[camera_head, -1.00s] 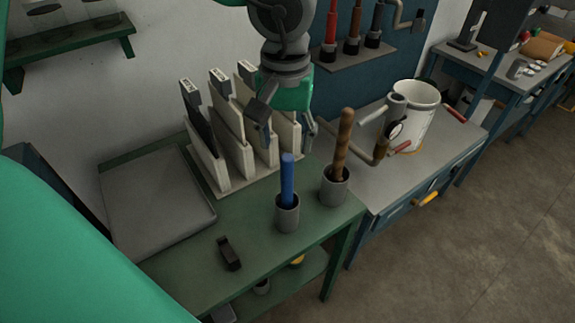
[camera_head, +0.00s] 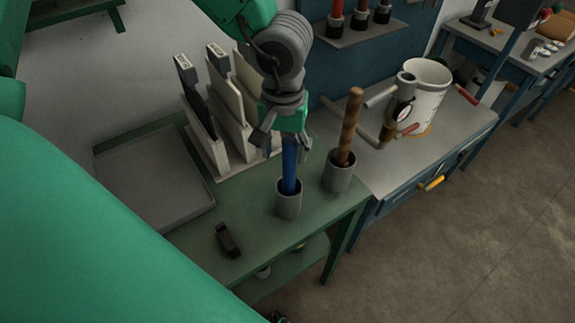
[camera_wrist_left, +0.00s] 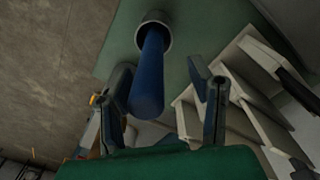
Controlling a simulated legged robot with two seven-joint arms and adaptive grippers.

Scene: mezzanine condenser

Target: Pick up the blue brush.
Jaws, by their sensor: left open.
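The blue brush (camera_head: 289,172) stands upright in a grey cup (camera_head: 289,204) on the green table; only its blue handle shows. My left gripper (camera_head: 281,148) is open at the top of the handle, with its fingers on either side. In the left wrist view, the blue brush (camera_wrist_left: 148,75) lies between the two open fingers of my left gripper (camera_wrist_left: 165,105), nearer the left finger. I cannot tell whether either finger touches it. The brush's lower end is hidden in the cup. My right gripper is not in view.
A brown wooden handle (camera_head: 349,128) stands in a second grey cup (camera_head: 338,178) to the right. Upright boards in a rack (camera_head: 220,165) stand behind left. A grey tray (camera_head: 155,190) and a small black object (camera_head: 228,240) are also on the green table (camera_head: 256,240).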

